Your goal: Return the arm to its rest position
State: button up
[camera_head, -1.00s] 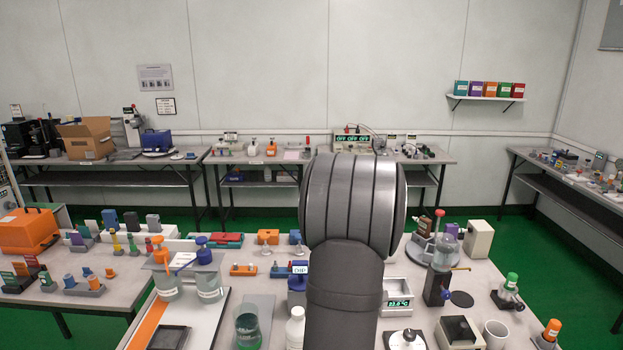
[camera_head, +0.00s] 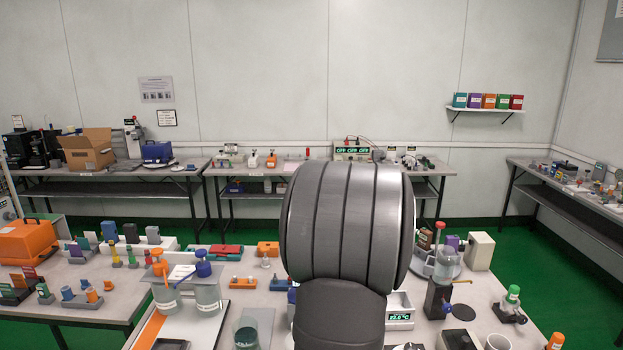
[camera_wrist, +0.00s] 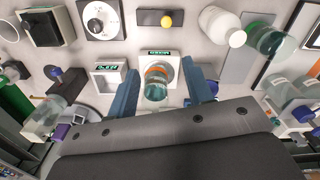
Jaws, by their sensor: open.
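My arm's large grey link fills the middle of the camera_head view and hides my gripper there. In the wrist view my gripper (camera_wrist: 160,66) shows as two blue fingers spread wide apart, with nothing held. A small glass vessel with an orange band (camera_wrist: 157,83) appears between the fingers, in front of a white square device (camera_wrist: 157,62). It looks to be below the fingers on the bench; the exact distance cannot be told. The bench (camera_head: 237,262) lies below and around my arm.
Two lidded jars (camera_head: 207,295) stand left of my arm, with a glass beaker (camera_head: 246,335) nearer. A clear vessel on a stand (camera_head: 446,263) and a green-capped bottle (camera_head: 512,296) stand right. A white bottle (camera_wrist: 222,26) shows in the wrist view. The air above the bench's back is clear.

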jog(key=shift+r+m, duration=1.3)
jog(key=shift+m, duration=0.3)
jog(key=c, duration=0.9)
jog(key=shift+s+f, duration=0.1)
jog(key=shift+f, duration=0.1)
grip_shut()
jog(key=s+d+f+m+t+y, duration=0.4)
jog(key=f+m, duration=0.4)
jog(key=m, duration=0.1)
jog(key=s+d+f+m+t+y, duration=0.4)
jog(key=s+f+m, duration=0.1)
jog(key=f+m, duration=0.4)
jog(key=s+d+f+m+t+y, duration=0.3)
jog(key=s+f+m+t+y, duration=0.1)
jog(key=f+m, duration=0.45)
jog(key=shift+m, duration=0.25)
jog(key=x, duration=1.3)
jog(key=shift+w+a+r, duration=0.1)
jog(key=shift+w+r, duration=0.2)
